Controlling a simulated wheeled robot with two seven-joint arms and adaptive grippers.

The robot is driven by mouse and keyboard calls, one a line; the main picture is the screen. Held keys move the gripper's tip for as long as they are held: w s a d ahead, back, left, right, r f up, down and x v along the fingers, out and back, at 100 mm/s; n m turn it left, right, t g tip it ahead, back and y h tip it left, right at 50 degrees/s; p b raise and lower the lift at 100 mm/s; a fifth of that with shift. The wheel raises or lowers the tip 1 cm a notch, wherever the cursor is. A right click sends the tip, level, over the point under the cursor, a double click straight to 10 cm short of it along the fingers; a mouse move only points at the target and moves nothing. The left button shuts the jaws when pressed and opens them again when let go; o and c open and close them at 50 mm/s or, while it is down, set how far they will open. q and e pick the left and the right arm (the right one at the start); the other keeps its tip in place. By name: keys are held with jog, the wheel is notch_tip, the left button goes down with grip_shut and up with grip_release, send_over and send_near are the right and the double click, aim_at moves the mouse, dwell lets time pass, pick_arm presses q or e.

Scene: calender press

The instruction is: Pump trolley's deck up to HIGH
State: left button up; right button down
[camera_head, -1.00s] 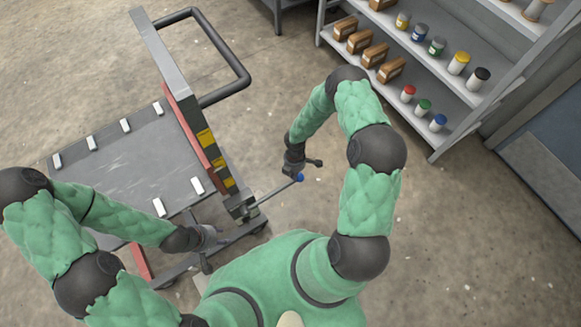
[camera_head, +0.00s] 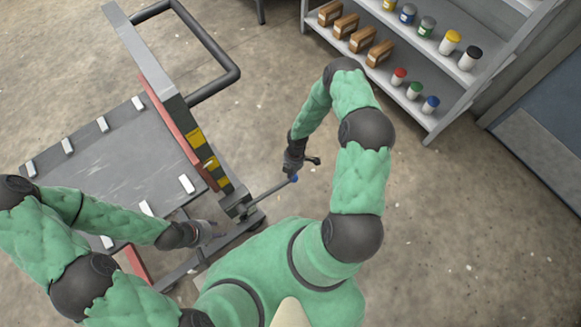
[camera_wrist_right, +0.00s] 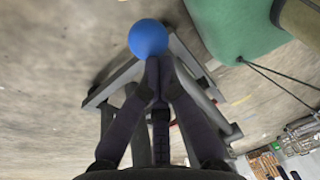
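The trolley stands at the left in the head view, with a grey deck (camera_head: 115,150) and a tall dark upright carrying red and yellow markings. A thin pump lever (camera_head: 265,198) runs from the trolley's lower corner to a blue knob (camera_head: 293,179), which is large in the right wrist view (camera_wrist_right: 148,38). My right gripper (camera_head: 293,168) is at the lever's knob end. In the wrist view its fingers (camera_wrist_right: 161,75) close in around the lever just below the knob. My left gripper (camera_head: 213,231) is beside the trolley's near end; its fingers are too small to read.
A grey shelf (camera_head: 425,115) with brown boxes and coloured-lid jars stands at the upper right. A black push handle (camera_head: 215,45) sticks out from the trolley's upright. The concrete floor right of my right arm is clear.

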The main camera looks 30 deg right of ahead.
jog(key=shift+s+a+f, duration=0.1)
jog(key=shift+s+f, duration=0.1)
jog(key=shift+f, duration=0.15)
jog(key=shift+w+a+r+p, duration=0.2)
jog(key=shift+r+p, duration=0.25)
jog(key=shift+r, duration=0.15)
jog(key=d+p+v, duration=0.1)
jog(key=p+v, duration=0.4)
jog(key=v, duration=0.7)
jog(key=shift+w+r+p, duration=0.2)
jog(key=shift+r+p, duration=0.05)
jog(key=shift+p, duration=0.1)
jog(key=shift+a, duration=0.15)
